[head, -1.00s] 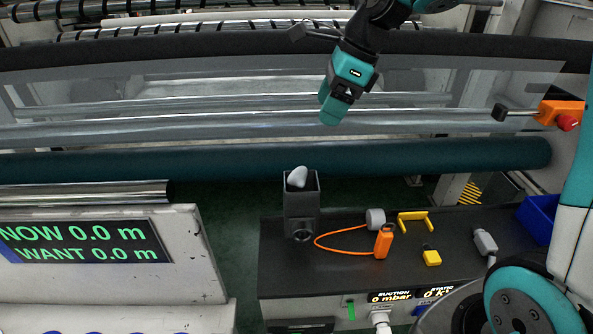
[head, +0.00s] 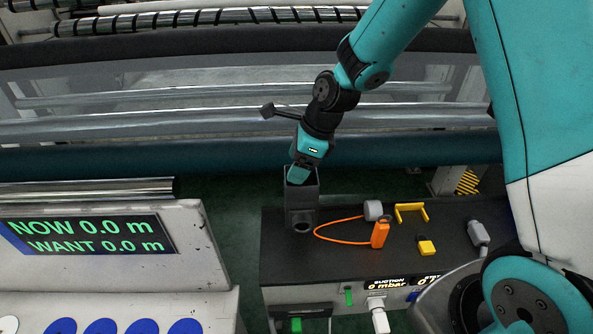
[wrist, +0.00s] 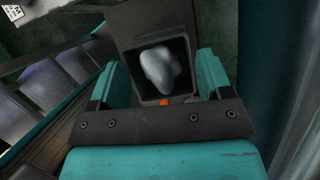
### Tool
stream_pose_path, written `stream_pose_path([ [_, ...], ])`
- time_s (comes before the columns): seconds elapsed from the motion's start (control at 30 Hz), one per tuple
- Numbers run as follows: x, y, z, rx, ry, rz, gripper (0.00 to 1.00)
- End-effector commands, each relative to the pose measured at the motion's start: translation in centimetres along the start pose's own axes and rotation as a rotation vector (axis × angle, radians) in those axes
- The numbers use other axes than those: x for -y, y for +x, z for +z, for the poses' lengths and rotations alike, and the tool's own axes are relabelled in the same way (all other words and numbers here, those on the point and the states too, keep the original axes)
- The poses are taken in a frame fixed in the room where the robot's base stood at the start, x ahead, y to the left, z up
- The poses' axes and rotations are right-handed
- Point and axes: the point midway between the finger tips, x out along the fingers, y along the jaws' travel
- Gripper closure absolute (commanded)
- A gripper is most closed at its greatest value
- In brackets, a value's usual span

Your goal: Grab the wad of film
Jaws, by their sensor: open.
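The wad of film (wrist: 160,70) is a pale, lumpy white piece sitting in the square mouth of a dark grey box (head: 301,205). In the head view my gripper hides the wad. My gripper (head: 298,176) is over the box's top opening, with its teal fingertips at the rim. In the wrist view the two teal fingers (wrist: 160,82) are open, one on each side of the box mouth. The wad shows between them and nothing is held. I cannot tell how deep the fingertips are relative to the wad.
The box stands on a dark bench (head: 345,258). An orange cable tool (head: 380,234), a grey cylinder (head: 373,210), a yellow bracket (head: 410,210) and a yellow block (head: 426,247) lie to its right. A dark teal roller (head: 120,161) runs behind. A display panel (head: 90,236) stands left.

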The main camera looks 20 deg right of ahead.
Motion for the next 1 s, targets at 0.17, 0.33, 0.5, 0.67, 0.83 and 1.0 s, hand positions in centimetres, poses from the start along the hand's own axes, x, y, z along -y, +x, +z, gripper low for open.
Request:
stream_pose_path([
  [0.17, 0.0, 0.4, 0.0, 0.000, 0.000, -0.002, 0.28],
  [0.33, 0.0, 0.4, 0.0, 0.000, 0.000, -0.002, 0.44],
  [0.5, 0.0, 0.4, 0.0, 0.001, 0.000, -0.002, 0.80],
  [0.67, 0.0, 0.4, 0.0, 0.001, 0.000, -0.002, 0.80],
  [0.83, 0.1, 0.2, 0.1, 0.001, 0.000, -0.003, 0.80],
  [1.0, 0.1, -1.0, 0.6, 0.003, -0.001, -0.005, 0.80],
])
